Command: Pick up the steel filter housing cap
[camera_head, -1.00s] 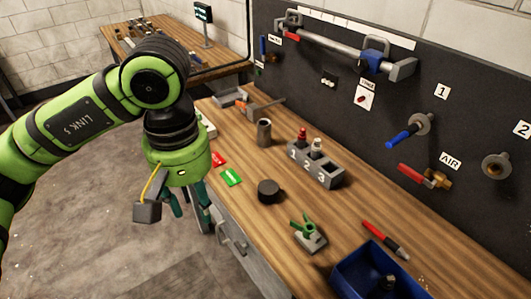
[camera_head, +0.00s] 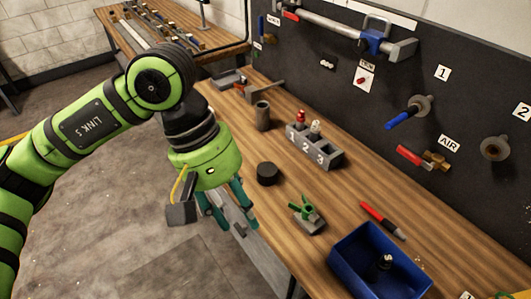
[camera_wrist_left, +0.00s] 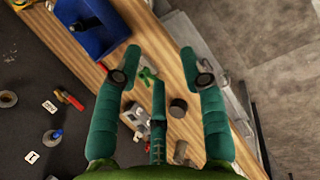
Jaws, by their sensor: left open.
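A short, dark round puck (camera_head: 267,174) lies flat on the wooden bench and looks like the filter housing cap; it also shows in the left wrist view (camera_wrist_left: 178,107). A taller grey-brown cylinder (camera_head: 262,116) stands upright farther back; I cannot rule it out as the cap. My left gripper (camera_head: 236,226) hangs, fingers down, near the bench's front edge, left of and nearer than the puck. Its teal fingers are apart with nothing between them, as the left wrist view (camera_wrist_left: 160,57) shows. My right gripper is not in view.
On the bench (camera_head: 345,190) are a numbered grey block (camera_head: 315,152), a green clamp-like piece (camera_head: 306,214), a red marker (camera_head: 383,220) and a blue bin (camera_head: 380,264). A dark panel with valves (camera_head: 408,112) stands behind. Bare wood surrounds the puck.

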